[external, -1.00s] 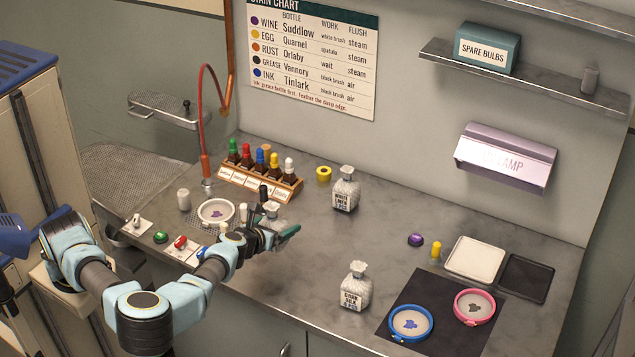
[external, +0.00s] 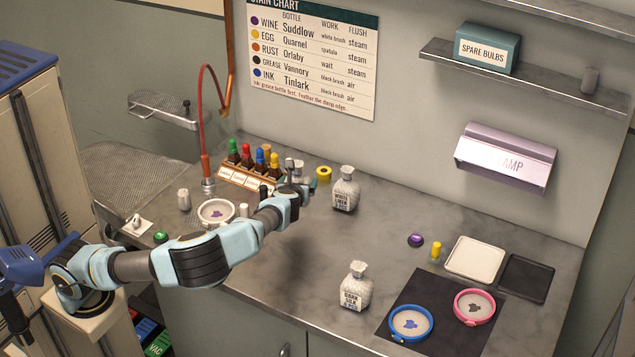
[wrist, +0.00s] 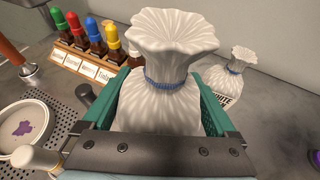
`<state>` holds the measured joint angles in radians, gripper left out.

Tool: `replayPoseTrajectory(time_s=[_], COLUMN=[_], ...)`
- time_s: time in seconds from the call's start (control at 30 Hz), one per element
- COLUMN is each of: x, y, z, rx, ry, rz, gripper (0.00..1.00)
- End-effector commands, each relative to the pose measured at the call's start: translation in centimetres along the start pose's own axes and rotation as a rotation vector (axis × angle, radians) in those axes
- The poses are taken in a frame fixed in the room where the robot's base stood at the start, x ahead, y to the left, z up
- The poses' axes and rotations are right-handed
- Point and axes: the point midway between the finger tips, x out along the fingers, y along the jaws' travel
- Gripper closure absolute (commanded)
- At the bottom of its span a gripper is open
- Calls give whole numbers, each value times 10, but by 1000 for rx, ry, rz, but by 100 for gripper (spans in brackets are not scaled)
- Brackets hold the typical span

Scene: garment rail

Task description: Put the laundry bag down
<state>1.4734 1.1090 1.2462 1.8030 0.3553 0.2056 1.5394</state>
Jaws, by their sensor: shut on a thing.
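A white laundry bag (wrist: 165,85) with a blue tie fills the middle of the wrist view. My gripper (wrist: 162,112) is shut on it, with a teal finger on each side. In the external view my gripper (external: 302,184) is above the counter, beside the bottle rack, and mostly hides the held bag. A second white bag (external: 345,191), labelled for white, stands upright just to the right; it also shows in the wrist view (wrist: 232,72). A third bag, labelled dark silk (external: 356,288), stands upright near the counter's front edge.
Hoops (external: 410,323) lie on a dark mat (external: 443,310) at right. The counter between the dark silk bag and my arm is clear.

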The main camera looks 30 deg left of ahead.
Motion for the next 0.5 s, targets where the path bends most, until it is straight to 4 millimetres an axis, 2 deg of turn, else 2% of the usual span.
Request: replayPoseTrajectory(time_s=[0.1, 0.33, 0.5], x=[8, 16, 26], y=[1, 1, 1], z=[-19, -40, -62], rx=[4, 3, 4], ry=[-1, 0, -1], rz=[3, 1, 2], gripper=[78, 78, 78])
